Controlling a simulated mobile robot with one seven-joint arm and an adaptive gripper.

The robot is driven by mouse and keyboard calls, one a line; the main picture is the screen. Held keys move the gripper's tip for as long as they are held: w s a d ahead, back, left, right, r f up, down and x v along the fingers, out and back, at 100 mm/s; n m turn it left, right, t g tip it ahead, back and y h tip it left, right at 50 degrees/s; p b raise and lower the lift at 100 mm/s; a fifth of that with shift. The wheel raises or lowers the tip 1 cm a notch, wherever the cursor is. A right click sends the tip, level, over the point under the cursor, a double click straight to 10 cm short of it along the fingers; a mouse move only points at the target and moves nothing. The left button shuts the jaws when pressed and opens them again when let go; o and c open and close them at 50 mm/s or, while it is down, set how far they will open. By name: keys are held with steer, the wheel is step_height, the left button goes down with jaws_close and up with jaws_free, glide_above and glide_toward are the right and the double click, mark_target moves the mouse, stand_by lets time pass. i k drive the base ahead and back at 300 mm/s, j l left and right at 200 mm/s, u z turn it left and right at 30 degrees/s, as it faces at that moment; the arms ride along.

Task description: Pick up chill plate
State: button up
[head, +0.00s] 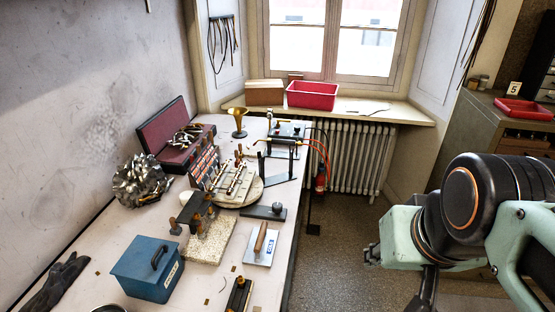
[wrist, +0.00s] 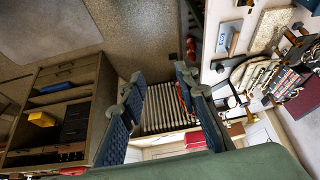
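A flat pale metal plate with an upright wooden handle and a blue label, which looks like the chill plate (head: 254,258), lies on the workbench near its right edge. It also shows in the wrist view (wrist: 222,42), at the upper right. Its label is too small to read for certain. My gripper (wrist: 158,88) is open and empty, with its two blue-padded fingers apart. In the head view it is over the floor to the right of the bench, well apart from the plate and partly cut off at the bottom.
Close around the plate are a dark bar with a black knob (head: 264,213), a speckled slab (head: 209,243), a blue box (head: 148,268) and a dark wood-handled tool (head: 238,297). A burner stand with red hoses (head: 283,150) rises behind.

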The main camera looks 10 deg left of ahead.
mark_target(259, 251)
steer(key=i+l+u, duration=0.1)
steer(key=i+u, duration=0.3)
steer(key=i+l+u, duration=0.2)
steer(key=u, duration=0.2)
steer(key=i+l+u, duration=0.15)
steer(key=u, duration=0.25)
steer(key=i+l, duration=0.25)
steer(key=l+z, duration=0.05)
